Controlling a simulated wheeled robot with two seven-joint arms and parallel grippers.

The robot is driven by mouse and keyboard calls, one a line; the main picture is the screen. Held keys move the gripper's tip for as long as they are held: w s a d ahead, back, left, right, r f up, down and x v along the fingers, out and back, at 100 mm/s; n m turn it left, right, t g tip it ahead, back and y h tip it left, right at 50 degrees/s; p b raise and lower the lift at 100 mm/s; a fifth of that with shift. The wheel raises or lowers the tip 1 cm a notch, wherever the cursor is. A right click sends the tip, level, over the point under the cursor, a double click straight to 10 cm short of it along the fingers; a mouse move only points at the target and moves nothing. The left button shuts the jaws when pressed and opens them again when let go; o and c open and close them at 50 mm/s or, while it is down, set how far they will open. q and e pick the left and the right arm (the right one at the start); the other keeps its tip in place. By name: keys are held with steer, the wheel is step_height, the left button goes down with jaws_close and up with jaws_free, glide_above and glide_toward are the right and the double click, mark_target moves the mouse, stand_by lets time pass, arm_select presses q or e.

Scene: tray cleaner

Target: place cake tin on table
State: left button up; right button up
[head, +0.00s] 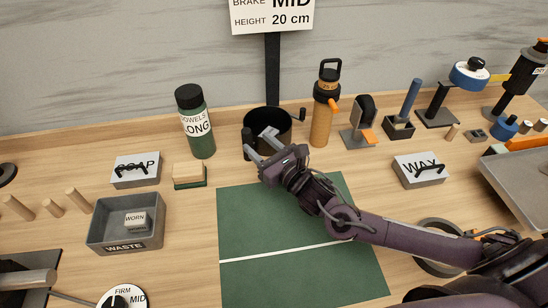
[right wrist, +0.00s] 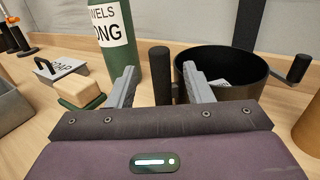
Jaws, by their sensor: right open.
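A round grey metal rim (head: 432,262) lies on the table at the lower right, partly covered by my right arm; it looks like the cake tin, but I cannot be sure. The wooden table (head: 180,270) carries everything. My right gripper (head: 258,143) is open and empty by the black round container (head: 283,130) at the back middle. In the right wrist view, a dark upright handle (right wrist: 161,75) stands between the line of its spread fingers, with the container (right wrist: 240,75) behind the right finger. My left gripper is out of view.
A green mat (head: 250,275) with a white line lies in front. The towels bottle (head: 196,125), orange bottle (head: 321,115), sponge (head: 188,174), soap box (head: 135,172), waste bin (head: 95,230) and wax box (head: 420,172) stand around it. A grey tray (head: 515,180) is at right.

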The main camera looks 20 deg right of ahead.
steer(key=v, duration=0.6)
steer(key=shift+s, duration=0.1)
stand_by(0.3)
